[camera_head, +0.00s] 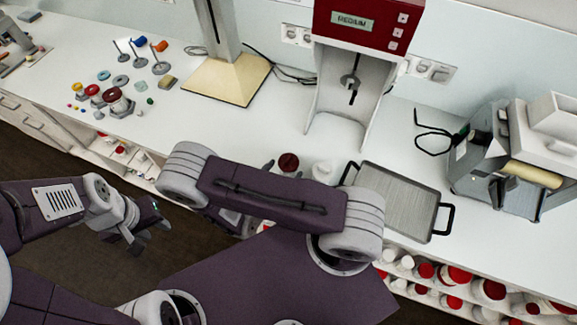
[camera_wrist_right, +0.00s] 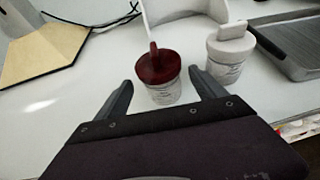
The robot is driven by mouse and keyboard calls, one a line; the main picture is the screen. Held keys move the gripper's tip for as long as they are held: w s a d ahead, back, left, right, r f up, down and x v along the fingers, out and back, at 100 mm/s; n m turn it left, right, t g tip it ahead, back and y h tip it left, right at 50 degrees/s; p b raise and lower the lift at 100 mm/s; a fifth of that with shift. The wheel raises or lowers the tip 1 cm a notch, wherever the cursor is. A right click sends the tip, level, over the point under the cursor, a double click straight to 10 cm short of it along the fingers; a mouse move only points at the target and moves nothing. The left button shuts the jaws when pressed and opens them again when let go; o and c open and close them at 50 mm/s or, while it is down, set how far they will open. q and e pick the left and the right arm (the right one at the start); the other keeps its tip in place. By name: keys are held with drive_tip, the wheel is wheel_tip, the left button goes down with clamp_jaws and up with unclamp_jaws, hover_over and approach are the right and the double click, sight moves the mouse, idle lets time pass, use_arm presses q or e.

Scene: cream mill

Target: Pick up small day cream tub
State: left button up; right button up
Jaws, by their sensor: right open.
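A small tub with a dark red lid (camera_wrist_right: 162,82) stands upright on the white counter in the right wrist view. It also shows in the head view (camera_head: 289,161). A similar tub with a white lid (camera_wrist_right: 229,52) stands to its right, also in the head view (camera_head: 322,171). I cannot read which label says day cream. My right gripper (camera_wrist_right: 163,88) is open, its fingers on either side of the red-lidded tub; I see no firm contact. In the head view my right arm mostly hides this gripper. My left gripper (camera_head: 142,231) is away from the counter at the left.
A grey tray with black handles (camera_head: 402,200) lies right of the tubs. The red-and-white machine (camera_head: 365,65) stands behind them. A stand with a wooden base (camera_head: 225,80) is left of it, and a grey machine (camera_head: 500,165) is at right. Stocked shelves (camera_head: 470,290) are below.

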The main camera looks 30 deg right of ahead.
drive_tip(key=shift+w+d+f, duration=0.1)
drive_tip(key=shift+w+d, duration=0.15)
drive_tip(key=shift+d, duration=0.1)
drive_tip(key=shift+w+d+f, duration=0.2)
drive_tip(key=shift+d, duration=0.05)
drive_tip(key=p+x, duration=0.2)
drive_tip(key=x, duration=0.2)
drive_tip(key=shift+d+f, duration=0.15)
drive_tip(key=shift+d, duration=0.2)
drive_tip(key=shift+w+d+f, duration=0.1)
drive_tip(key=shift+w+f, duration=0.1)
drive_tip(key=c, duration=1.5)
